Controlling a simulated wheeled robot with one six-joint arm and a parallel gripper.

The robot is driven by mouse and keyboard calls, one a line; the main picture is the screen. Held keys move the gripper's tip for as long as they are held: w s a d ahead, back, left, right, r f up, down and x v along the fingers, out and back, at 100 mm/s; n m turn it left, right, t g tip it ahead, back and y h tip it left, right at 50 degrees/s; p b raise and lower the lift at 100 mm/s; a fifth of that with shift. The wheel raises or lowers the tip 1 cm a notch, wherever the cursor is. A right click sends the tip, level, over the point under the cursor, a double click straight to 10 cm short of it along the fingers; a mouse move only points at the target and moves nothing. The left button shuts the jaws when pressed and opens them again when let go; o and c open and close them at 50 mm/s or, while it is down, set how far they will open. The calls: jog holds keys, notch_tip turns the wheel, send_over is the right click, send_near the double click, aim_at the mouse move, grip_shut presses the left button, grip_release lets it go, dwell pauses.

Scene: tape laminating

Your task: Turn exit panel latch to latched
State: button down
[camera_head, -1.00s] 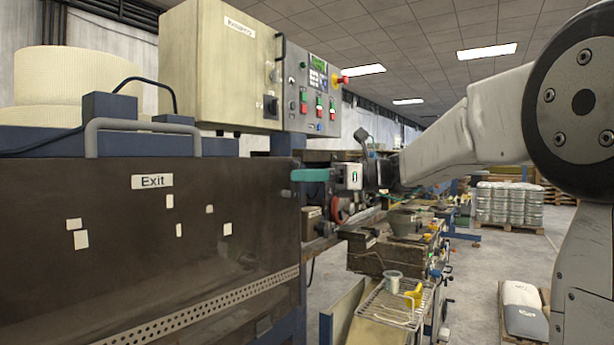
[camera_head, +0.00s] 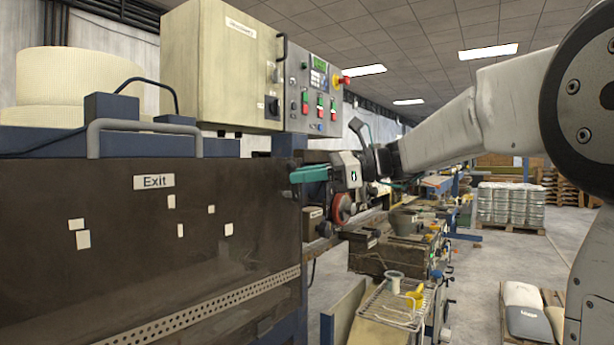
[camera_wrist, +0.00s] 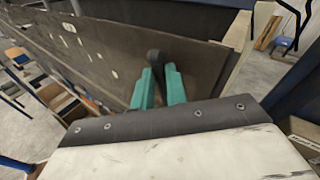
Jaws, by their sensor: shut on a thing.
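The exit panel (camera_head: 110,240) is a dark brown sheet with an "Exit" label (camera_head: 153,181) at the left in the head view. It also shows behind the fingers in the wrist view (camera_wrist: 110,55). My gripper (camera_head: 298,176) has teal fingers at the panel's right edge. In the wrist view my gripper (camera_wrist: 160,82) is shut on a dark rounded knob, the latch (camera_wrist: 154,56), whose end stands out between the fingertips. In the head view the latch is hidden behind the fingers. I cannot tell its turn angle.
A beige cabinet (camera_head: 222,65) and a control box (camera_head: 313,95) with buttons stand above the panel. A grey handle bar (camera_head: 140,124) runs along the panel top. A wire rack (camera_head: 395,305) with cups lies lower right. Open floor lies further right.

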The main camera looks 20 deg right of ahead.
jog(key=n+h, duration=0.1)
jog(key=a+n+h, duration=0.1)
jog(key=shift+s+n, duration=0.3)
jog(key=shift+s, duration=0.1)
jog(key=n+h, duration=0.1)
jog(key=a+n+t+h, duration=0.1)
jog(key=shift+s+a+f+n+h, duration=0.2)
jog(key=shift+s+f+n+h, duration=0.1)
jog(key=shift+s+f+h, duration=0.1)
jog(key=shift+s+a+f+n+t+h, duration=0.15)
jog(key=shift+a+f+n+t+h, duration=0.1)
jog(key=shift+n+h, duration=0.3)
jog(key=shift+s+a+f+n+t+h, duration=0.15)
jog(key=shift+n+t+h, duration=0.1)
jog(key=shift+n+h, duration=0.25)
jog(key=shift+a+f+n+t+h, duration=0.1)
jog(key=shift+f+n+t+h, duration=0.4)
jog(key=shift+n+h, duration=0.4)
jog(key=shift+f, duration=0.1)
jog(key=c, duration=1.4)
grip_release()
jog(key=shift+s, duration=0.1)
jog(key=v, duration=0.7)
jog(key=shift+s+r, duration=0.2)
